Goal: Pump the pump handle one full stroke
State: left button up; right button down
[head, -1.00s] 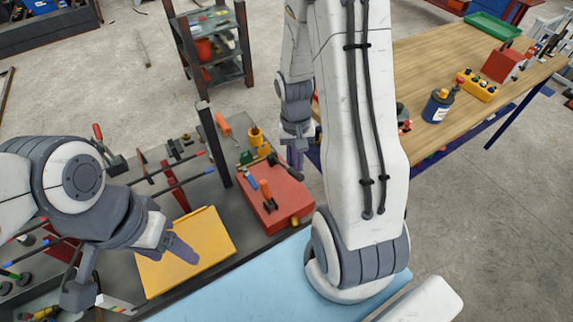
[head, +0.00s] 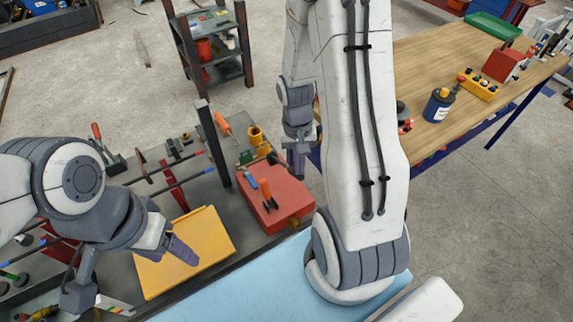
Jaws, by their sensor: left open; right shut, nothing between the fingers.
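A red box-shaped unit (head: 280,200) sits on the grey bench, with a dark lever (head: 276,159) at its far edge that looks like the pump handle. My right gripper (head: 297,166) points down at the lever's right end. It is shut with nothing in it, and whether it touches the lever cannot be told. My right arm hides the area to its right. My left gripper (head: 140,272) is open and empty over the yellow plate (head: 205,232) at the bench's front.
Tools with orange and blue handles lie on the red unit. A dark upright post (head: 213,143) stands left of it. A yellow fitting (head: 256,136) is behind. Rods and clamps crowd the bench's left.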

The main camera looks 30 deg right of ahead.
jog(key=shift+s+f+b, duration=0.35)
jog(key=shift+f+b, duration=0.15)
jog(key=shift+f, duration=0.1)
jog(key=shift+s+f+b, duration=0.25)
jog(key=shift+f+b, duration=0.25)
jog(key=shift+f, duration=0.25)
jog(key=shift+s+f+b, duration=0.25)
jog(key=shift+f+b, duration=0.25)
jog(key=shift+f, duration=0.05)
